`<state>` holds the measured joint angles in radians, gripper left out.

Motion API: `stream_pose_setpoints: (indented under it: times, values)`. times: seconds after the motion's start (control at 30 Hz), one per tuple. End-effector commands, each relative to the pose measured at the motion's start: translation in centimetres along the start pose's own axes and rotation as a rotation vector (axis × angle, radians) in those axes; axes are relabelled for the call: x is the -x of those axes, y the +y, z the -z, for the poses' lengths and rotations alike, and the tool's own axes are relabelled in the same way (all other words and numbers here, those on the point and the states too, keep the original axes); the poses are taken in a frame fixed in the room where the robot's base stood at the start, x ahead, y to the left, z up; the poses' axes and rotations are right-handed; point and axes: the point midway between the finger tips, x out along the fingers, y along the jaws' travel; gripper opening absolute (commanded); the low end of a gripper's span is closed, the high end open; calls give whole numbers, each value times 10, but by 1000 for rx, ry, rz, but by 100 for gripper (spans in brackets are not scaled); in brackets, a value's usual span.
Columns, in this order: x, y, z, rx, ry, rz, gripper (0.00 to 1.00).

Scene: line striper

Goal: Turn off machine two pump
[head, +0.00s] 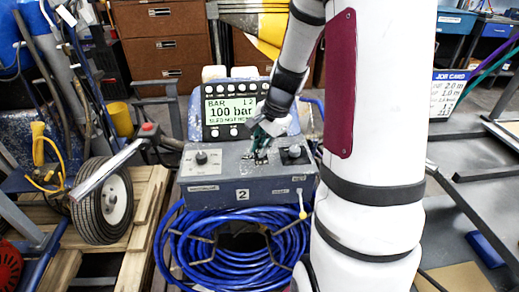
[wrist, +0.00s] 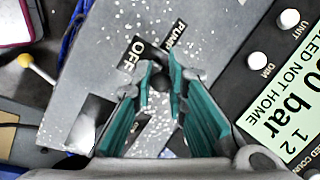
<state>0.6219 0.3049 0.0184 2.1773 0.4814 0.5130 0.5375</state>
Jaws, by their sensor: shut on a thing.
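The machine two control box (head: 235,192) is grey and bears a "2" plate on its front. My gripper (head: 262,142) reaches down onto its top from above, between two knobs. In the wrist view, my gripper's teal fingers (wrist: 160,88) are closed around a small dark switch (wrist: 157,80). Beside the switch are a "PUMP" label (wrist: 174,36) and an "OFF" label (wrist: 131,55). The fingers partly hide the switch, and I cannot tell its position. The display (head: 231,111) behind the box reads "100 bar".
A left knob (head: 201,157) and a right knob (head: 294,152) flank my gripper. A blue hose coil (head: 190,240) hangs below the box. A yellow-tipped lever (wrist: 38,68) stands at the box's edge. A wheel (head: 103,201) and pallet are at left.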

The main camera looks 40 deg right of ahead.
Motion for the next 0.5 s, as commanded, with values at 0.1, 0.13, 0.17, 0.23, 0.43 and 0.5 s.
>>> stream_pose_setpoints:
  times: [0.1,0.13,0.17,0.23,0.43,0.5]
  values:
    - [-4,0,-1,14,36,55,0]
    - [-4,0,-1,17,45,67,0]
    - [-4,1,-1,21,53,79,0]
    - [-4,2,-2,29,70,104,0]
    - [-4,5,-4,48,115,171,0]
    - [-4,5,-4,54,129,191,0]
